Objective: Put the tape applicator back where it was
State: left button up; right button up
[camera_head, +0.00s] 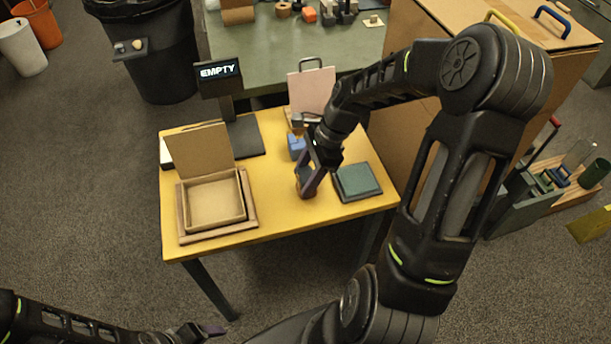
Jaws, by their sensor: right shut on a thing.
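My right gripper (310,184) reaches down over the yellow table from the right. It is shut on a small dark and brown thing (303,177), which looks like the tape applicator. The fingers hide part of it, and I cannot tell whether it touches the table. It is between the open cardboard box and the green pad. My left gripper (205,331) is low at the bottom edge, away from the table. It is too small and edge-on to tell open from shut.
The yellow table (275,224) bears an open box (214,203) in a wooden tray, a green pad (357,181), a blue block (296,144), an upright pink board (312,92) and a display reading EMPTY (218,73). A large cardboard box (405,40) stands behind right.

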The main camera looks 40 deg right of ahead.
jog(key=shift+f, duration=0.2)
jog(key=shift+f, duration=0.2)
jog(key=o, duration=1.5)
jog(key=shift+r, duration=0.1)
jog(key=v, duration=1.2)
jog(key=shift+s+r, duration=0.1)
jog(key=shift+s, duration=0.05)
